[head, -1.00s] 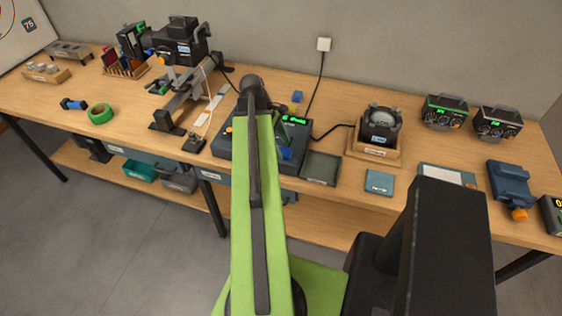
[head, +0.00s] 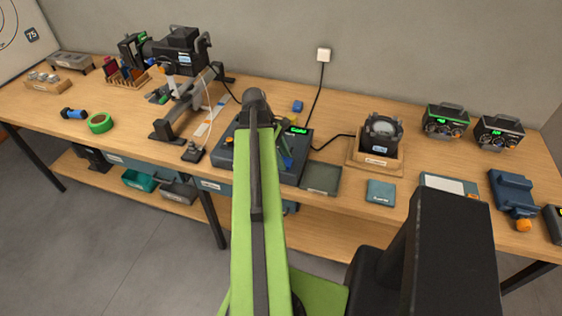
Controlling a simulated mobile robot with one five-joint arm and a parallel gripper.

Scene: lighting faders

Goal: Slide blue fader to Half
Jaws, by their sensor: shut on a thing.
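The dark fader console (head: 222,156) sits near the front edge of the bench, with a lit green display (head: 297,130) at its back right. My green arm crosses in front of it and hides most of its middle. The blue fader (head: 288,161) shows as a small blue piece just right of my arm, on the right part of the console. My gripper (head: 282,146) is at the blue fader, shut on it; its fingertips are mostly hidden behind the arm. The fader's scale marks cannot be read.
A dark green tray (head: 321,179) lies right of the console, and a wooden-based device (head: 379,140) stands beyond it. A metal rail stand (head: 183,110) is to the left. A black cable runs from the console.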

